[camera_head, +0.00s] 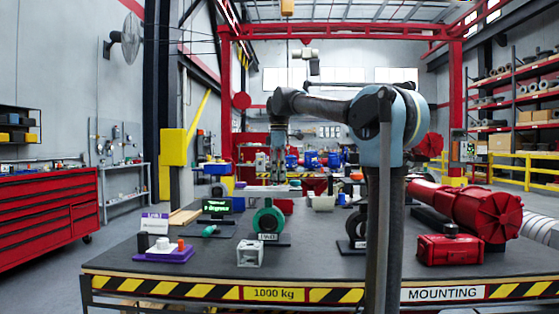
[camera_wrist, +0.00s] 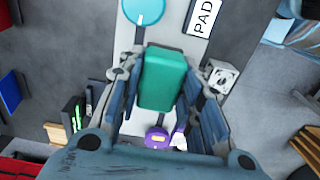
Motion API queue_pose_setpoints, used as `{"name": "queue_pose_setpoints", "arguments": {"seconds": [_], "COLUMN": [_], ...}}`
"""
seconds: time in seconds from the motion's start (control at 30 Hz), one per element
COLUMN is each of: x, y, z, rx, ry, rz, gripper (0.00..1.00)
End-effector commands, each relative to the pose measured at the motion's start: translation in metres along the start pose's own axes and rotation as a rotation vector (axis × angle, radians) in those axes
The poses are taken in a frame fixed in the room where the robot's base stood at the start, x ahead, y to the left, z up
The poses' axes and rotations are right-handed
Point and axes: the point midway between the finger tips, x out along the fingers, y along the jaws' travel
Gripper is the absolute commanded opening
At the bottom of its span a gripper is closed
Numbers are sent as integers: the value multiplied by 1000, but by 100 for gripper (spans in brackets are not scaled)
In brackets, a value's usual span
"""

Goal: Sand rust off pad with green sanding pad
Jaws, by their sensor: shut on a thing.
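My gripper (camera_wrist: 165,92) is shut on the green sanding pad (camera_wrist: 163,78), a blocky teal piece between the fingers in the wrist view. In the head view my gripper (camera_head: 278,176) points down above the middle of the table. The held pad is hard to make out there. A pale grey surface (camera_wrist: 178,45) lies behind the sanding pad in the wrist view, with a "PAD" label (camera_wrist: 203,16) and a teal disc (camera_wrist: 146,10) near the top. In the head view a teal wheel-like piece (camera_head: 268,220) stands above a small label. I cannot make out rust.
The dark table (camera_head: 330,266) holds a purple tray (camera_head: 165,251), a white cube (camera_head: 250,252), a black display (camera_head: 217,207) and a red toolbox (camera_head: 450,249). A large red cylinder (camera_head: 470,207) lies at the right. The front middle is fairly clear.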

Motion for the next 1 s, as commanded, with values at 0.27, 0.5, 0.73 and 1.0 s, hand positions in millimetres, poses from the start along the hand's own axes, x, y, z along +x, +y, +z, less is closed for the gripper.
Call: {"name": "queue_pose_setpoints", "arguments": {"seconds": [0.27, 0.5, 0.73, 1.0], "x": [-24, -46, -58, -58], "y": [-1, -1, -1, -1], "z": [-1, -2, -1, -1], "rx": [-2, -2, -2, -1], "ry": [0, 0, 0, 0], "rz": [0, 0, 0, 0], "gripper": [11, 11, 11, 11]}}
